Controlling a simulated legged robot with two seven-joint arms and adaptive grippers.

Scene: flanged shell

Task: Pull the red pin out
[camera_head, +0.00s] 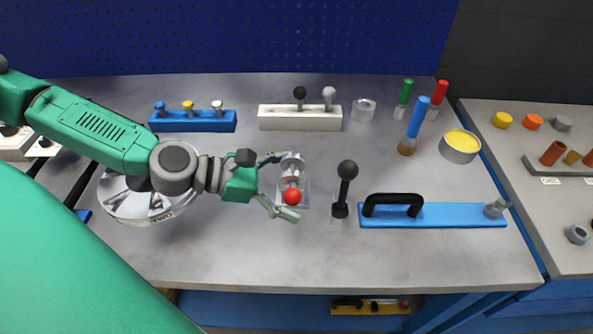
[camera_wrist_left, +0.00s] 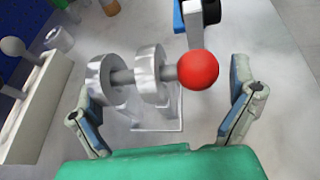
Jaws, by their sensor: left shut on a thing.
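The red pin (camera_head: 292,196) has a round red head and a grey shaft. Its shaft runs into a silver flanged shell (camera_head: 292,162) on a small clear base plate. In the left wrist view the red head (camera_wrist_left: 198,70) is at the right end and the two flanges (camera_wrist_left: 148,74) are to its left. My left gripper (camera_head: 283,185) reaches over them from the left, with one finger by the shell's far end and the other beyond the red head. It is shut on the pin, its fingers wide apart; the exact contact is not clear. My right gripper is not in view.
A black-knobbed lever (camera_head: 344,187) stands just right of the pin. A blue plate with a black handle (camera_head: 433,215) lies further right. Blue (camera_head: 193,121) and white (camera_head: 300,118) blocks with knobs are behind. The table front is clear.

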